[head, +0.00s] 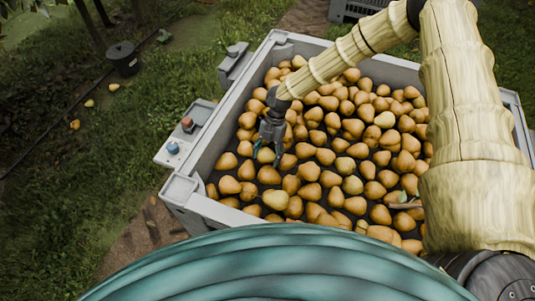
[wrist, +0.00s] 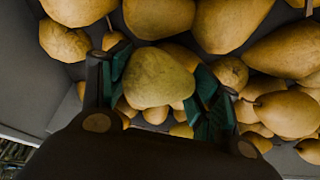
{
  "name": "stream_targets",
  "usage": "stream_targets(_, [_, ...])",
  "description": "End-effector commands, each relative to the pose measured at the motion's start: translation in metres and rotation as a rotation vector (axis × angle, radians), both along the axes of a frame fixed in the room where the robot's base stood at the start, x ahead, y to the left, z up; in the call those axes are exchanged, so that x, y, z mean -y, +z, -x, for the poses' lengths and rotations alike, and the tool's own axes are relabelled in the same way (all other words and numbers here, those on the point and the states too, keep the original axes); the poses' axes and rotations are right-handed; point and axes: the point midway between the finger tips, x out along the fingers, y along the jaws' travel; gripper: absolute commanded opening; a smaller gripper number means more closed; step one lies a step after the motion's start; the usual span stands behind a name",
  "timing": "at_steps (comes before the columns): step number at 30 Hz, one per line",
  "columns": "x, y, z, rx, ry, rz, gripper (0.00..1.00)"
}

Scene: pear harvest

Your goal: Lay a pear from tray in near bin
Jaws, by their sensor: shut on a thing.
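Many yellow-brown pears (head: 355,128) lie in a large grey bin (head: 208,163) in the head view. My gripper (head: 268,148) points down over the left part of the bin, among the pears. In the wrist view its green-padded fingers (wrist: 160,88) are on both sides of a greenish-yellow pear (wrist: 158,76), shut on it. Other pears (wrist: 226,22) lie close around and below the held pear. Whether the held pear touches them I cannot tell. I cannot pick out a separate tray of pears.
A grey side shelf (head: 166,156) with a reddish knob and a blue knob juts from the bin's left side. A dark bucket (head: 123,59) stands on the grass at the upper left, with a few fallen pears nearby. Another grey crate (head: 345,10) is at the top.

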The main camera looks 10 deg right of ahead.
Motion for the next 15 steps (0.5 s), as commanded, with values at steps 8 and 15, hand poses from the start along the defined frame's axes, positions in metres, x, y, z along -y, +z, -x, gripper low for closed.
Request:
stream_targets(8, [-0.0001,-0.0013,-0.0001,0.0,0.0,0.0,0.36])
stream_targets(15, [-0.0001,-0.0013,0.0,0.0,0.0,0.0,0.88])
